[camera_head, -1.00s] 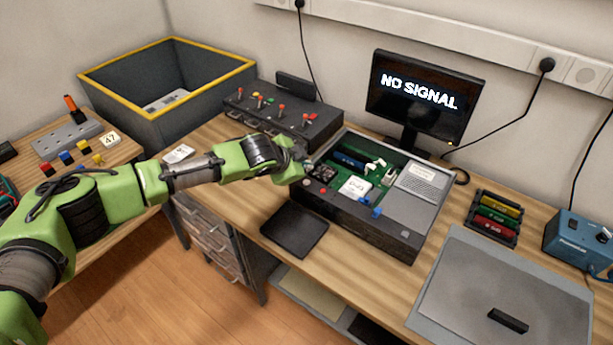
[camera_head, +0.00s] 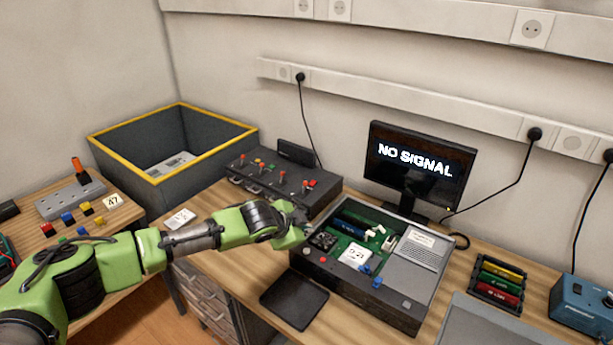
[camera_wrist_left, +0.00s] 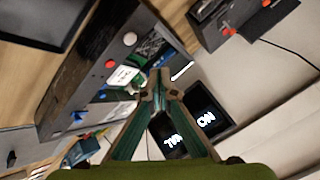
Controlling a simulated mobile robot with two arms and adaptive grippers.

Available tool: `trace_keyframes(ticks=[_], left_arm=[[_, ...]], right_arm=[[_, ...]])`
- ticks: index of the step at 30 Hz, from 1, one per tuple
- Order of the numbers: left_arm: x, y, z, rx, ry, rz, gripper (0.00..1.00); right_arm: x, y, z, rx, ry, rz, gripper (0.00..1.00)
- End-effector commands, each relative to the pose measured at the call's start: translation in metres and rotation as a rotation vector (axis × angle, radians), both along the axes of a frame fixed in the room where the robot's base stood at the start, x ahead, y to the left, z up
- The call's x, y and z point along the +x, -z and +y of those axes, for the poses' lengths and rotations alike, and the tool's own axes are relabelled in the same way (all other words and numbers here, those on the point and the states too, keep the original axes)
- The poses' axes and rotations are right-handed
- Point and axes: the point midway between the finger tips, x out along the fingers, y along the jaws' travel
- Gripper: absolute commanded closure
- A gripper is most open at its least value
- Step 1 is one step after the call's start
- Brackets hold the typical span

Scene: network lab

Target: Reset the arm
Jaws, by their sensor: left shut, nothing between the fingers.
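My left arm comes in from the left in the head view. Its gripper (camera_head: 300,222) hovers at the back left corner of an open dark device case (camera_head: 357,289). In the left wrist view the left gripper's fingers (camera_wrist_left: 158,88) meet at the tips, shut with nothing between them. The case also shows in the left wrist view (camera_wrist_left: 84,80), with a red and a white button on its front. Inside the case are a green board, a white label and blue connectors. My right gripper is not in view.
A black control box (camera_head: 283,184) with levers stands behind the gripper. A monitor (camera_head: 417,165) reads NO SIGNAL. A black pad (camera_head: 294,302) lies in front of the case. A rack of coloured modules (camera_head: 498,284) and a blue unit (camera_head: 582,303) are at right. A yellow-rimmed bin (camera_head: 190,150) stands at left.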

Motion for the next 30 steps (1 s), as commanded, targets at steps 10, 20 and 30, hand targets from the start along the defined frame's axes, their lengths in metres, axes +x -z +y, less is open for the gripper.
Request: trace_keyframes(ticks=[10, 20, 30], left_arm=[[-0.108, 0.051, -0.075, -0.122, 0.06, 0.154, 1.0], [-0.225, 0.056, -0.096, -0.332, -0.07, 0.322, 1.0], [-0.301, 0.081, 0.023, -0.398, -0.5, 0.46, 1.0]], right_arm=[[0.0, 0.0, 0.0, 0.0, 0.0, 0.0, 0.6], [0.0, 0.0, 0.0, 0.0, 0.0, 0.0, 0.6], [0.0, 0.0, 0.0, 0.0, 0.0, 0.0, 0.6]])
